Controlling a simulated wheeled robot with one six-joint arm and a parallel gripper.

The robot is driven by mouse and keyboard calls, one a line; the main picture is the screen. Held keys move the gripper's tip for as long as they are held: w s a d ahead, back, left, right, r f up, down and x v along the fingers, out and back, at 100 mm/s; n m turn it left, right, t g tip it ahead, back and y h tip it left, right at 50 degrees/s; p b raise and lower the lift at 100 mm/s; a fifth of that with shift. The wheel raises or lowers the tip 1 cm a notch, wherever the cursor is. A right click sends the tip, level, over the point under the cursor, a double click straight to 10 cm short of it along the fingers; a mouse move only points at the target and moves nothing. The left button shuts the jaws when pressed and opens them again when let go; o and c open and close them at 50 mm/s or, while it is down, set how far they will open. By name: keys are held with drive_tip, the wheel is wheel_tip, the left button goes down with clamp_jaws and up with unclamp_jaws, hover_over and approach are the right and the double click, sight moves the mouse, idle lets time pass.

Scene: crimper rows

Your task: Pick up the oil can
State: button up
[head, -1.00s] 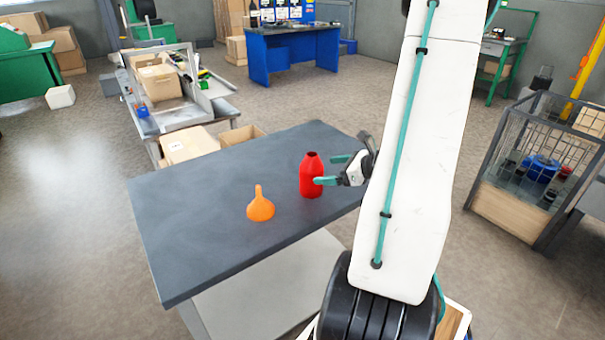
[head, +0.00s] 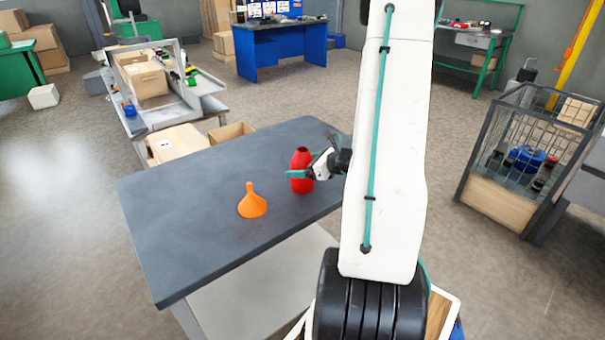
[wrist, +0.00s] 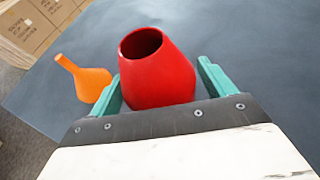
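The oil can is a red bottle shape with an open dark mouth (head: 301,168), upright on the dark grey table (head: 190,222). In the wrist view the red oil can (wrist: 157,70) stands between the two teal fingers of my gripper (wrist: 160,85). The left finger is close against its side, and a gap shows on the right. In the head view my gripper (head: 305,172) reaches it from the right, with one finger across its front. The far finger is mostly hidden behind the can.
An orange funnel (head: 252,204) stands on the table, left of the can and close to my gripper's left finger in the wrist view (wrist: 88,80). Cardboard boxes (head: 180,146) lie beyond the table's far edge. A wire-sided crate (head: 510,165) stands at the right. The table's left part is clear.

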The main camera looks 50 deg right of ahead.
sight(309, 154)
drive_tip(key=c, duration=0.9)
drive_tip(key=shift+o, duration=0.2)
drive_tip(key=shift+r, duration=0.15)
drive_tip(key=shift+r, duration=1.7)
drive_tip(key=s+r, duration=0.1)
drive_tip(key=s, duration=1.5)
drive_tip(key=shift+d+r, duration=0.15)
drive_tip(key=shift+d, duration=0.1)
